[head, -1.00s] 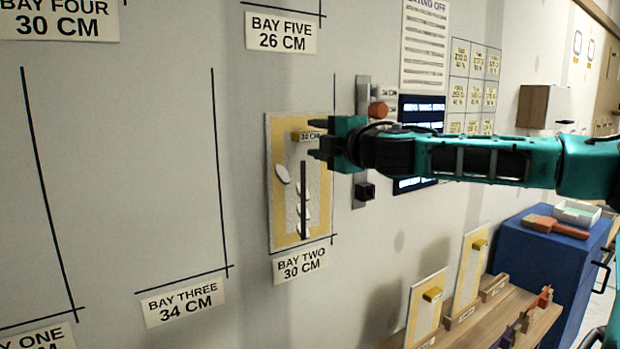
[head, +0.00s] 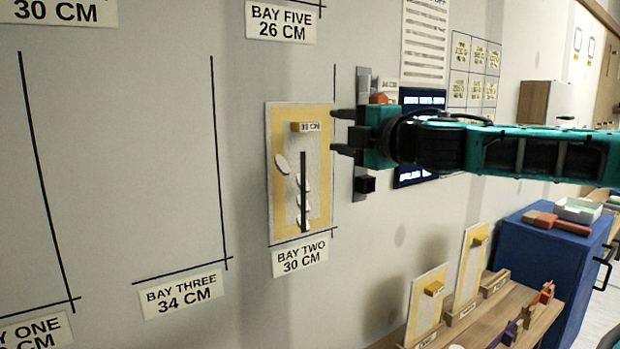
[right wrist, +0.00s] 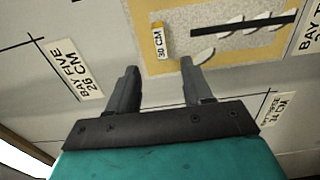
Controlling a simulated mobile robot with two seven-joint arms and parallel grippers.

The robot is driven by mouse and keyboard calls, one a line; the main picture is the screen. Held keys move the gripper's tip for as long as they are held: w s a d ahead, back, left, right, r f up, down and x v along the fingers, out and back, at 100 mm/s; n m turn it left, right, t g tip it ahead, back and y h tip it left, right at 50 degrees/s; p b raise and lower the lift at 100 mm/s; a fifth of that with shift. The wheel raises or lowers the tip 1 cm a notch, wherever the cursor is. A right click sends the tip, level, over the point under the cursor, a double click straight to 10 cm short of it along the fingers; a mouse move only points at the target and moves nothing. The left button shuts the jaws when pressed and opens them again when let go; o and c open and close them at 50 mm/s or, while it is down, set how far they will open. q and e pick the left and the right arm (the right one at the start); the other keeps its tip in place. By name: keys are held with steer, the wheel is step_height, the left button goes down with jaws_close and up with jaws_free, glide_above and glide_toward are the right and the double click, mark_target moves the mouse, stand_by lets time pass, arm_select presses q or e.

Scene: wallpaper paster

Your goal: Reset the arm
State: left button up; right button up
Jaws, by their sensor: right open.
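My right gripper (head: 345,131) is open and empty, just right of the yellow-bordered panel (head: 272,215) on the wall above the BAY TWO label (head: 300,257). Between its fingers nothing is held. The panel carries a yellow 30 CM block (head: 305,127), a dark vertical bar (head: 303,190) and several pale flaps along it. In the right wrist view the two fingers (right wrist: 158,85) stand apart, with the panel (right wrist: 240,60) beyond them. My left gripper is out of view.
A grey rail (head: 361,150) with a black block (head: 365,184) is on the wall behind my gripper. A wooden shelf (head: 480,325) holds smaller yellow panels (head: 428,305) at lower right, beside a blue cabinet (head: 545,265). The wall at left, around bay three, is clear.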

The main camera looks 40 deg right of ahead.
steer(key=shift+s+a+b, duration=0.2)
steer(key=shift+s+b, duration=0.15)
steer(key=shift+s, duration=1.2)
